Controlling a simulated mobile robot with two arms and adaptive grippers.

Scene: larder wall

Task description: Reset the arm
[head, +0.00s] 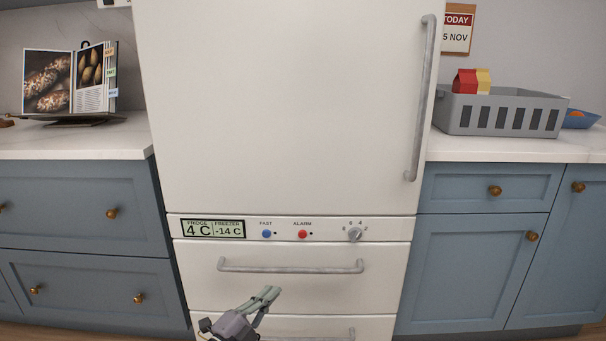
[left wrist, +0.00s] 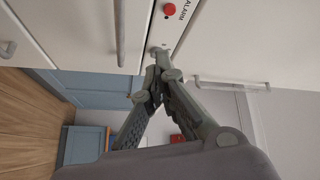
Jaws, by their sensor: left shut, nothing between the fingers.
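My left gripper (head: 268,296) is low in front of the fridge-freezer, before its lower drawers. Its fingers are shut with nothing between them. In the left wrist view the closed fingertips (left wrist: 157,57) appear near the control strip, but I cannot tell whether they touch anything. The white fridge-freezer (head: 280,110) stands in the middle with its door and drawers shut. The upper freezer drawer handle (head: 290,267) is above the gripper and clear of it in the head view. My right gripper is not in view.
The control panel (head: 292,230) has a blue button, a red button and a dial. A grey crate (head: 500,112) with a red and yellow carton (head: 471,82) stands on the right counter. An open cookbook (head: 70,82) stands on the left counter. Blue cabinets flank the fridge.

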